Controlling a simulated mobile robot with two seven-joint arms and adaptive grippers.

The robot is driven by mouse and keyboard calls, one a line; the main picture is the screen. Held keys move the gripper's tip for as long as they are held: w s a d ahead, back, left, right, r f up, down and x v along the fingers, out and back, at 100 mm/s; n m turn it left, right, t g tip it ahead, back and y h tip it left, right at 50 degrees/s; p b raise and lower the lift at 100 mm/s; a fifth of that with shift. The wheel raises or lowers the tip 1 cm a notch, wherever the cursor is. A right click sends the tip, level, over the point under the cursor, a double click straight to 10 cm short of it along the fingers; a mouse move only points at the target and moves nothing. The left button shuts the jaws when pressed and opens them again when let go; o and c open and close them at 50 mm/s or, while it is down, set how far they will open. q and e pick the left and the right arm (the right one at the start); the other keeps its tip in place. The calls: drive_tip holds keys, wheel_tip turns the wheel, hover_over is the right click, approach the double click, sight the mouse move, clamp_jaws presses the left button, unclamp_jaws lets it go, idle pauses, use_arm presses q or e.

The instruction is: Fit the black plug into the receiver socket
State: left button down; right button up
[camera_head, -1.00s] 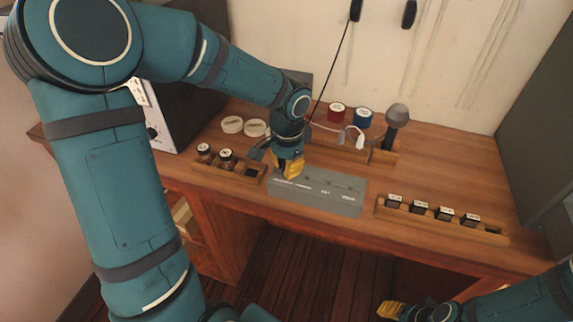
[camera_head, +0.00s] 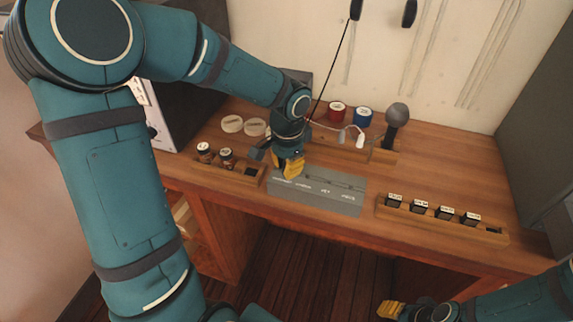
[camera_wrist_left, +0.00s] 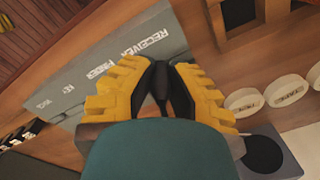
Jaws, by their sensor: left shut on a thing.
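My left gripper (camera_head: 289,168) is over the left end of a grey labelled panel (camera_head: 335,198) on the wooden desk. Its yellow fingers are shut on the black plug (camera_wrist_left: 176,88), which shows as a dark piece between them in the left wrist view. The panel also shows there (camera_wrist_left: 105,78), with lettering that starts with "RECEIVER". The plug's tip and the receiver socket are hard to make out, so I cannot tell if they touch. My right gripper (camera_head: 391,309) is low at the right, in front of the desk; its jaw opening is unclear.
A wooden rack (camera_head: 440,220) with several dark labelled blocks stands right of the panel. A small rack (camera_head: 215,170) with two jars is at the left. White round tins (camera_head: 255,128), a red spool (camera_head: 336,111), a blue spool (camera_head: 362,117) and a microphone (camera_head: 395,122) stand behind.

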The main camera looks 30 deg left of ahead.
use_arm(q)
drive_tip(key=c, duration=1)
unclamp_jaws()
drive_tip(key=shift+o, duration=0.2)
drive_tip(key=r, duration=1.2)
drive_tip(key=shift+s+d, duration=0.1)
drive_tip(key=shift+d, duration=0.1)
